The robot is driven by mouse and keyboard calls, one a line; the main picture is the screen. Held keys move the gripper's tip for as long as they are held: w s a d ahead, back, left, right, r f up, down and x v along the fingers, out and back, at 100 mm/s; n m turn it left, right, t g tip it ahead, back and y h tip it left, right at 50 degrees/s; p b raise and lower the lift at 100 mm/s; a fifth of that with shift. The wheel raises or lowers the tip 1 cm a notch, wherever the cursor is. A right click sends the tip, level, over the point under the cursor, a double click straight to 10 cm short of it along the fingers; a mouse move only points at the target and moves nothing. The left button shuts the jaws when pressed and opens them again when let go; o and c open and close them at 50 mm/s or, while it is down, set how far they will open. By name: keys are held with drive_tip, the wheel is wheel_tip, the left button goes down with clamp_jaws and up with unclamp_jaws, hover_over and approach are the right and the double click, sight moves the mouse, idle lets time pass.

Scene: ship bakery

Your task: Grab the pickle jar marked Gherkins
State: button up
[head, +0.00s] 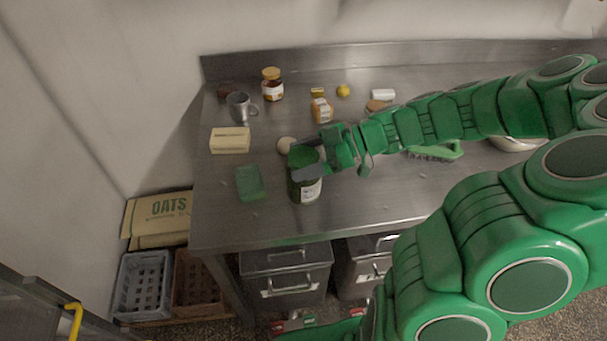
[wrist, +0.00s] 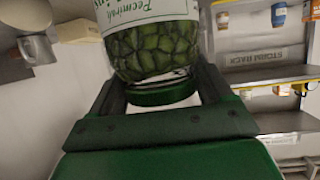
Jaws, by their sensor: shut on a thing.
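A glass pickle jar (head: 308,189) with a green lid and a white label stands upright at the front of the steel counter; I cannot tell whether it is touching the counter. My gripper (head: 310,171) comes from the right and is shut on it just below the lid. In the wrist view the jar (wrist: 155,48) appears upside down, full of green pickles, with its lid between my gripper's fingers (wrist: 160,92). The label shows green lettering, cut off at the top, and I cannot read Gherkins on it.
An orange-labelled jar (head: 321,110) is behind my gripper. The front left counter is clear.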

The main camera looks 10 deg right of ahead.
clamp_jaws()
drive_tip(key=shift+r, duration=0.1)
